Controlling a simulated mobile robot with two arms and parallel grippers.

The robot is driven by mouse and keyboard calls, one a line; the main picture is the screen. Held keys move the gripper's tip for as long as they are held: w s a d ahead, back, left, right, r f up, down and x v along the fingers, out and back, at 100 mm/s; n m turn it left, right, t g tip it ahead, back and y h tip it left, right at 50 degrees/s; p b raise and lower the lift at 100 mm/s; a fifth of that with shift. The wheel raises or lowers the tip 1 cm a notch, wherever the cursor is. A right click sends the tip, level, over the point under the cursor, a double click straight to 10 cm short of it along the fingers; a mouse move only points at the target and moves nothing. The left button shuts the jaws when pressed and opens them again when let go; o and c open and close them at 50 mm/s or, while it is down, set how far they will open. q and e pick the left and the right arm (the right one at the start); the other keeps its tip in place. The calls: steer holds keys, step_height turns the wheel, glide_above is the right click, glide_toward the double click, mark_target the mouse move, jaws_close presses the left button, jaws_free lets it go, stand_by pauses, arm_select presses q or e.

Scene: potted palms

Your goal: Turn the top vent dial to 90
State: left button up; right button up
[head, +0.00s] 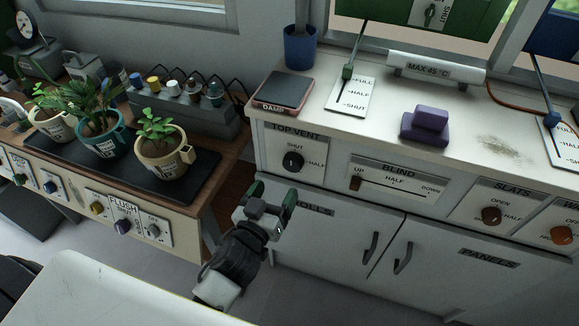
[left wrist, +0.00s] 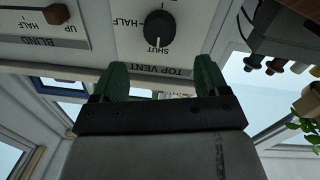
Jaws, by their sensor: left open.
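The top vent dial (head: 293,161) is a round black knob on a white plate marked TOP VENT, on the front of the white cabinet. In the left wrist view the dial (left wrist: 158,28) appears upside down, with SHUT and HALF printed around it. My right gripper is not in view.
The blind slider (head: 356,183) is right of the dial, with the slats knob (head: 491,215) further right. Cabinet door handles (head: 371,248) stick out below. A bench with potted palms (head: 165,145) stands left. A purple block (head: 425,125) sits on the countertop (head: 385,115).

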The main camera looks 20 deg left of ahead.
mark_target(290, 165)
arm_select(q)
steer(key=w, duration=0.8)
steer(key=shift+w+d+p, duration=0.2)
steer(key=shift+d+p, duration=0.1)
steer(key=shift+d, duration=0.1)
steer(key=c, duration=0.9)
